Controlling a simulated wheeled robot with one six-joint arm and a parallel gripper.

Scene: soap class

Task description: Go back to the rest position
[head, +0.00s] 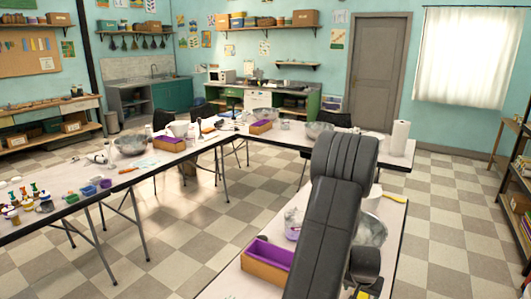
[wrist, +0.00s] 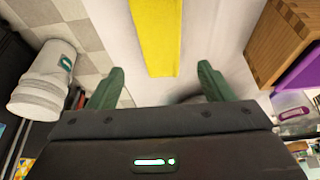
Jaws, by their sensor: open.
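My gripper (wrist: 161,68) is open in the wrist view, its two green fingers spread apart with nothing between them in contact. A yellow bar (wrist: 155,30) lies ahead of the fingers, its near end at about the gap between them; neither finger touches it. Whether it lies below the fingertips or level with them, I cannot tell. In the head view my dark arm reaches over the near table (head: 230,286) and hides much of it; the gripper's fingers do not show there.
A white bucket (wrist: 42,85) is at the left in the wrist view. A wooden box (wrist: 280,38) with purple inside is at the right; a similar box (head: 262,270) shows in the head view. Behind stand long tables (head: 215,133) with bowls and a paper roll (head: 400,138). Checkered floor lies open at left.

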